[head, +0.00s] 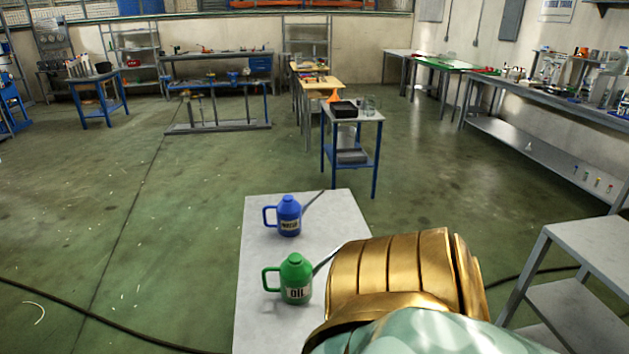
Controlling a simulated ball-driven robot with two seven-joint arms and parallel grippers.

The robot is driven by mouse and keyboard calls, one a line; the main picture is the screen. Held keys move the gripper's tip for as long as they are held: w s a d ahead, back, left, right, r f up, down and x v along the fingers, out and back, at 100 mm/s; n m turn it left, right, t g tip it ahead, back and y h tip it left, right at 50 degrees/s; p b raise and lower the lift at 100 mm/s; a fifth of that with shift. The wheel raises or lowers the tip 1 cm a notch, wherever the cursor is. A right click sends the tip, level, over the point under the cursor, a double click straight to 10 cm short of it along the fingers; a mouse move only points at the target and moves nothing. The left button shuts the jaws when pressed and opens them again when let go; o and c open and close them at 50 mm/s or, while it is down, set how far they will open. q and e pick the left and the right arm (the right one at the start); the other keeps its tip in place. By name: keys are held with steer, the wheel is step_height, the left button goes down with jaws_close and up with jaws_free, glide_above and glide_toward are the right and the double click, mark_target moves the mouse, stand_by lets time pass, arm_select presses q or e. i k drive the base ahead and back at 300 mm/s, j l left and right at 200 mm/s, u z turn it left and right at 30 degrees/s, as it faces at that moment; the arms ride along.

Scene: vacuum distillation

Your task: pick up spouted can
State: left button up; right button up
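Two spouted cans stand upright on a light grey table (260,325) in the head view. The blue can (289,214) is farther back, with a label that seems to read WATER, its handle to the left and a thin spout pointing up and right. The green can (296,280), labelled OIL, stands nearer, its handle to the left. Its spout runs right and its end is hidden behind my gold and pale green arm. That arm covers the table's near right part. Neither gripper can be made out, and nothing visibly holds either can.
A small blue-legged stand (372,115) with a black tray (344,109) is behind the table. A grey shelf unit (595,245) stands at the right. A long workbench (545,95) lines the right wall. A dark cable (95,335) lies on the floor. The left floor is open.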

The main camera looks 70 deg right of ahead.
mark_target(297, 273)
steer(key=z, duration=2.1)
